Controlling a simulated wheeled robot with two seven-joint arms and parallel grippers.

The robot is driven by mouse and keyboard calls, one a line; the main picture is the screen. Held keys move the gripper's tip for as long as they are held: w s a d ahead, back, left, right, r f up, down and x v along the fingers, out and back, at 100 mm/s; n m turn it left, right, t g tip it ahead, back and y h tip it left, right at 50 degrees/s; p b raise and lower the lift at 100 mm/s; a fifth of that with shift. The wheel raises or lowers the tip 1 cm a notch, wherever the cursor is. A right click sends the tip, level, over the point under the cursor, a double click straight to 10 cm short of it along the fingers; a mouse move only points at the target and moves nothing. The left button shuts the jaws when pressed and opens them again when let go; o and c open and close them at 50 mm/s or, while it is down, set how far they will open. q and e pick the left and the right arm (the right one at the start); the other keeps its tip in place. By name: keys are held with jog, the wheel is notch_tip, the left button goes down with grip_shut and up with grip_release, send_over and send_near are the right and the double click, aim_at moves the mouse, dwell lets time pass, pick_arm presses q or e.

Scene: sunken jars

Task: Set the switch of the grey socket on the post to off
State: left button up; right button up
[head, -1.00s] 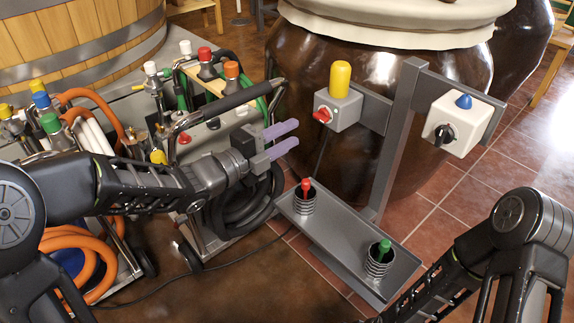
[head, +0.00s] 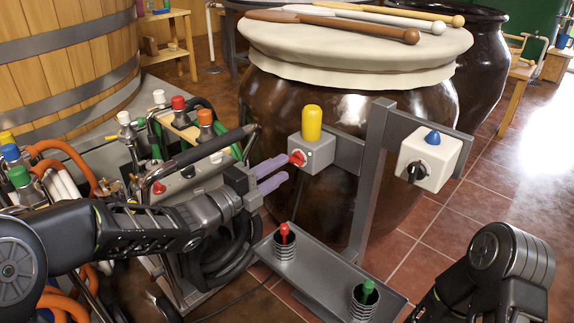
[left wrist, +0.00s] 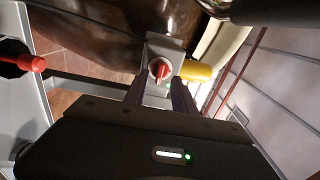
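The grey socket (head: 325,153) is mounted on the grey post (head: 370,175), with a yellow cap (head: 312,123) on top. Its red rotary switch (head: 298,158) faces my left gripper (head: 287,174). In the left wrist view the red switch (left wrist: 159,69) shows ahead, between the lines of the two fingers (left wrist: 159,92), its grip bar tilted. A small green spot shows beside it. My left gripper is open and empty, its purple fingers just short of the switch; contact is not visible. My right arm shows at the lower right, but its gripper is out of view.
A white socket (head: 430,160) with a blue cap and black switch is on the post's right arm. A tray (head: 320,283) below holds red and green plugs in cups. A dark jar (head: 270,105) stands close behind. A cart with hoses stands left.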

aim_at(292, 162)
pick_arm(q)
jog(key=shift+x, duration=1.7)
jog(key=shift+c, duration=0.3)
grip_shut()
